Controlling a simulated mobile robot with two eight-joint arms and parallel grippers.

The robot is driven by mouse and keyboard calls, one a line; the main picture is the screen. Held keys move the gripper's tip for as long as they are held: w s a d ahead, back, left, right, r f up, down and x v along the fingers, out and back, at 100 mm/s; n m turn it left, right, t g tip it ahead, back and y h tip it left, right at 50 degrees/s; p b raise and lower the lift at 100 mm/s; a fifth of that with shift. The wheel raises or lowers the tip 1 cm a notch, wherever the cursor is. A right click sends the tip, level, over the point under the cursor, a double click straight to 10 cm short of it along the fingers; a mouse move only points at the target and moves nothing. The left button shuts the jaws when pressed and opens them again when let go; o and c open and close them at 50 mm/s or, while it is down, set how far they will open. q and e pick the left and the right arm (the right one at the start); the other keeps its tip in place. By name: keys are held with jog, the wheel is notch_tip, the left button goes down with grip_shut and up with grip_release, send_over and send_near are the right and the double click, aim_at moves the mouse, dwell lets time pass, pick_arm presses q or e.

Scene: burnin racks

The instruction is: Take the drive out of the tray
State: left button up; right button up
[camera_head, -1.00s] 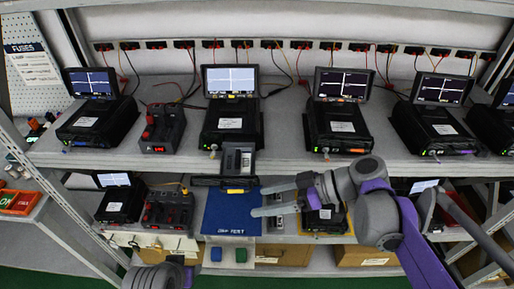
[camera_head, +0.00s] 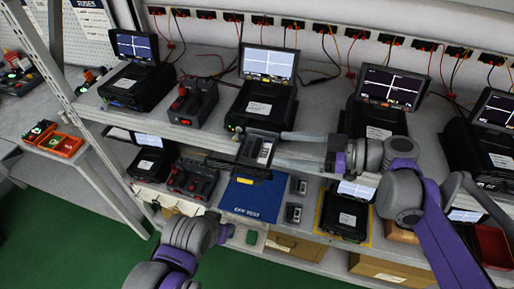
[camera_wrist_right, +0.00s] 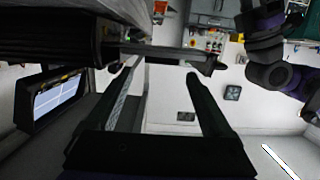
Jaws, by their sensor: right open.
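The drive (camera_head: 264,152), dark with a pale label, sits in a black tray (camera_head: 240,170) that sticks out from the front of the middle tester (camera_head: 262,107) on the upper shelf. My right gripper (camera_head: 282,148) is open, its two pale fingers reaching in from the right at the drive's right side. In the right wrist view the open fingers (camera_wrist_right: 163,70) are spread, with the tray's dark edge (camera_wrist_right: 165,50) across their tips. I cannot tell whether they touch the drive.
Other testers with screens (camera_head: 383,115) stand along the upper shelf, with a red-switched box (camera_head: 193,103) left of the middle one. Below are a blue mat (camera_head: 253,197), two small drives (camera_head: 294,213) and another tester (camera_head: 345,215). Green floor (camera_head: 80,230) is clear at left.

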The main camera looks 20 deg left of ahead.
aim_at(259, 146)
jog(key=a, duration=0.5)
jog(key=shift+a+f+p, duration=0.15)
jog(key=shift+f+p, duration=0.15)
jog(key=shift+f, duration=0.05)
jog(key=shift+s, duration=0.1)
jog(key=shift+c, duration=0.7)
jog(key=c, duration=1)
pick_arm(q)
jog(key=w+r+p, duration=0.3)
jog(key=r, duration=0.2)
jog(key=shift+r+t, duration=0.3)
jog(key=shift+t, duration=0.1)
pick_arm(e)
notch_tip(259, 146, up, 14)
jog(key=shift+f, duration=0.25)
jog(key=shift+c, duration=0.2)
